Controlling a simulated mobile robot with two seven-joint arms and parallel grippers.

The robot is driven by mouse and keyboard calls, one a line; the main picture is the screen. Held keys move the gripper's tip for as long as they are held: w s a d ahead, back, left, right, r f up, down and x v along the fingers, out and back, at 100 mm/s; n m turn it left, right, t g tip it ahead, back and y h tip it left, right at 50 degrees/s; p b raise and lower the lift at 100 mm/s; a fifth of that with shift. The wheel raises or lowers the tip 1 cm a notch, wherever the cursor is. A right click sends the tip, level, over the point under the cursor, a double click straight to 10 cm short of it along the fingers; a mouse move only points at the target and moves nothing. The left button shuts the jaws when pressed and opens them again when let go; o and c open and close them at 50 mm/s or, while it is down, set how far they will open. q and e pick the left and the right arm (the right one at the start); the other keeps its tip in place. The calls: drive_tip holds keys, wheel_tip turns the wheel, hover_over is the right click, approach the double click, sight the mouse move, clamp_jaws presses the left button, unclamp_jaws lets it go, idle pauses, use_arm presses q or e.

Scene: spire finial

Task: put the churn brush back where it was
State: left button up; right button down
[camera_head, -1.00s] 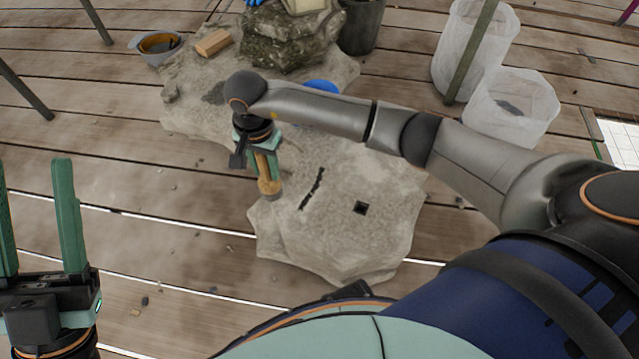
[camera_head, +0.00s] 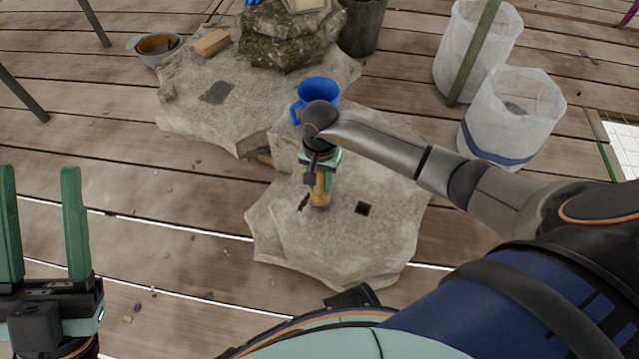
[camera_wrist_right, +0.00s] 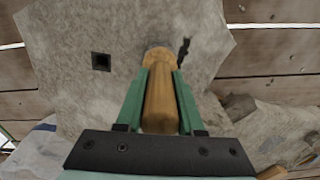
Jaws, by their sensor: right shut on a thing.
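The churn brush (camera_head: 320,197) has a tan wooden handle and a rounded lower end. My right gripper (camera_head: 319,180) is shut on it and holds it roughly upright over the front stone slab (camera_head: 380,235). In the right wrist view the brush (camera_wrist_right: 160,103) lies between the two green fingers, its far end over the slab beside a dark crack (camera_wrist_right: 184,52). I cannot tell whether its end touches the stone. The brush partly covers the crack in the head view. My left gripper (camera_head: 40,225) is open and empty at the lower left.
A square hole (camera_head: 362,208) is in the slab, right of the brush. A blue mug (camera_head: 318,91) stands behind my right wrist. Behind are a wooden block (camera_head: 212,43), a grey bowl (camera_head: 153,57), a dark bucket (camera_head: 362,30) and two white sacks (camera_head: 510,115). Planks at left are mostly clear.

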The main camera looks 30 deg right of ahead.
drive_tip(key=shift+f, duration=0.15)
drive_tip(key=shift+f, duration=0.1)
drive_tip(key=c, duration=0.5)
unclamp_jaws()
